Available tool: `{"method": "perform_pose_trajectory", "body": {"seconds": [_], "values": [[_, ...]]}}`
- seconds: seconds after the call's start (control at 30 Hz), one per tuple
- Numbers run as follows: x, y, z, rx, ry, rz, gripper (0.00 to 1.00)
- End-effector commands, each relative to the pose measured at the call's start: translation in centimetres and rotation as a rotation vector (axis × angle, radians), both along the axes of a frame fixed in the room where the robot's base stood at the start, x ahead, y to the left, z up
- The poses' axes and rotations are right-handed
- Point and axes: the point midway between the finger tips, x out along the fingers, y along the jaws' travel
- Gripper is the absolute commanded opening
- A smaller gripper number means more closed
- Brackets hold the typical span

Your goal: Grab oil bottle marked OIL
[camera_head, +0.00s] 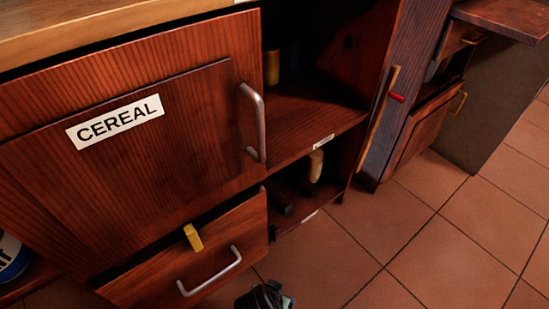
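I see no bottle with a readable OIL mark. In the open cabinet, a yellow object (272,68) stands on the upper shelf in shadow, partly hidden by the door edge. A tan, rounded object (316,165) is in the lower compartment; I cannot tell what it is. My gripper (266,297) shows only as a dark shape at the bottom edge, low in front of the cabinet and apart from these objects. Its fingers are not clear.
The CEREAL door (135,160) has a metal handle. Below it, a drawer (200,260) with a yellow block (193,237) sticks out. A blue and white container (12,255) is cut off at the left. Tiled floor (440,250) is clear at the right.

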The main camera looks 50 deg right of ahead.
Motion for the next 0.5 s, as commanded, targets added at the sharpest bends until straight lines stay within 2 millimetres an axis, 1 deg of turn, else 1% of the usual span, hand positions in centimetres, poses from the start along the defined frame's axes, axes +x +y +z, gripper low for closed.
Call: {"method": "perform_pose_trajectory", "body": {"seconds": [0.17, 0.2, 0.37, 0.5], "values": [[0.02, -0.03, 0.08, 0.000, 0.000, 0.000, 0.82], [0.02, -0.02, 0.09, 0.000, 0.000, 0.000, 0.79], [0.01, -0.01, 0.08, 0.000, 0.000, 0.000, 0.50], [0.01, 0.01, 0.07, 0.000, 0.000, 0.000, 0.25]]}}
